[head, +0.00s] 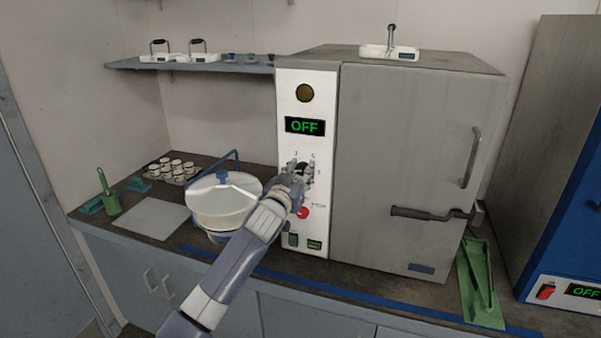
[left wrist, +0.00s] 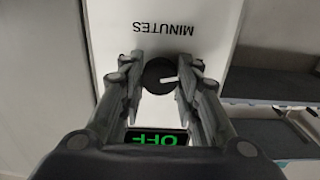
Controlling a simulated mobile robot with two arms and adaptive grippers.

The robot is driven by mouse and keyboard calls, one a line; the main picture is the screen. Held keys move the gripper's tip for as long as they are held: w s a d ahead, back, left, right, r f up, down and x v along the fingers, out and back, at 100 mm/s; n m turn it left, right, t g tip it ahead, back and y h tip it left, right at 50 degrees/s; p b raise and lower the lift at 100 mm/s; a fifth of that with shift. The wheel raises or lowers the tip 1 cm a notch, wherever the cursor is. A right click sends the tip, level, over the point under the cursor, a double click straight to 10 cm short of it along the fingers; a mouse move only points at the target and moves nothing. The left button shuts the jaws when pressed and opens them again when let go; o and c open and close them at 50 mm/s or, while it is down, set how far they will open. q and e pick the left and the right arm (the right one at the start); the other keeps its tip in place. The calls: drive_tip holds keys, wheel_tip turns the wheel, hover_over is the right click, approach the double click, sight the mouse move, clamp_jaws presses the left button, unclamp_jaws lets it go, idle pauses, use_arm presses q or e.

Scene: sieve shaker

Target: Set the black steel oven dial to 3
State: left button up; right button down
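The steel oven (head: 405,160) stands on the bench with a white control panel (head: 290,252) on its left side. Its display (head: 305,126) reads OFF in green. The black dial (left wrist: 160,76) shows in the left wrist view, with its white pointer toward that picture's right; a MINUTES label (left wrist: 163,29) appears upside down beyond it. My left gripper (head: 300,172) is at the panel below the display and hides most of the dial in the head view. Its two fingers (left wrist: 160,85) lie on either side of the dial and appear shut on it. My right gripper is not in view.
A white bowl-shaped vessel (head: 220,210) stands close left of my arm. A blue oven (head: 570,180) is at the right, and a shelf (head: 200,67) is on the back wall.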

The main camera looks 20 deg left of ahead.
use_arm(q)
drive_tip(key=shift+m, duration=0.3)
drive_tip(key=m+p, duration=0.1)
drive_tip(key=m, duration=0.1)
drive_tip(key=shift+r+m, duration=0.15)
drive_tip(key=shift+m, duration=0.25)
drive_tip(key=m+p, duration=0.1)
drive_tip(key=m, duration=0.1)
drive_tip(key=shift+m, duration=0.3)
drive_tip(key=m+p, duration=0.1)
drive_tip(key=m, duration=0.3)
drive_tip(key=shift+m+p, duration=0.65)
drive_tip(key=shift+m, duration=1.15)
drive_tip(key=o, duration=1.1)
